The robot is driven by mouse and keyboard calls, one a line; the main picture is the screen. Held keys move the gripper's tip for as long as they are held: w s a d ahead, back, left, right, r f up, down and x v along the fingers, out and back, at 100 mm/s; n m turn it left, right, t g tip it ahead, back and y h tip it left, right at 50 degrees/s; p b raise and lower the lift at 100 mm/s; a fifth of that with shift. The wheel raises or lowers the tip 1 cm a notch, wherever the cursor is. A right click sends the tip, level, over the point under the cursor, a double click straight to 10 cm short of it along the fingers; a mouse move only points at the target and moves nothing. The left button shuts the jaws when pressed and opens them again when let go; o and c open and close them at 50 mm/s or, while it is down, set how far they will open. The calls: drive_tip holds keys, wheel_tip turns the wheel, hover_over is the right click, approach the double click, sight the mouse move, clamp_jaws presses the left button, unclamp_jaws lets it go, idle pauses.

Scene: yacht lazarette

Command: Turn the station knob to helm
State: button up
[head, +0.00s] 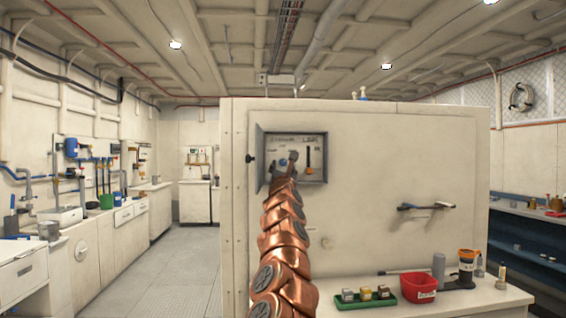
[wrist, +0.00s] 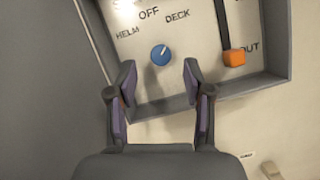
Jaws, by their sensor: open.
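The station knob (wrist: 161,55) is a small round blue knob with a pale pointer line, on a light panel (wrist: 200,40) inside a grey-framed box. HELM is printed to its upper left, OFF above it and DECK to its upper right. The pointer line seems to lean toward DECK, but it is small. My gripper (wrist: 159,74) is open and empty, its two fingertips short of the knob and to either side of it in the wrist view. In the head view my copper arm reaches up to the panel box (head: 316,140), and my gripper (head: 287,163) partly covers its face.
An orange-handled lever (wrist: 234,57) is on the same panel, right of the knob. The box's grey door (head: 261,158) stands open at left. Below right, a counter holds a green tray (head: 366,304) and red bin (head: 419,288). The floor at left (head: 185,265) is clear.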

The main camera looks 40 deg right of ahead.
sight(283, 164)
drive_tip(key=shift+w+d+p, duration=0.4)
drive_tip(key=shift+d, duration=0.1)
drive_tip(key=shift+w+d+r+p, duration=0.2)
drive_tip(key=shift+w+r+p, duration=0.05)
drive_tip(key=shift+r+p, duration=0.25)
drive_tip(key=shift+w+d+p, duration=0.45)
drive_tip(key=shift+w+d, duration=0.05)
drive_tip(key=shift+w, duration=0.05)
drive_tip(key=shift+c, duration=0.2)
clamp_jaws()
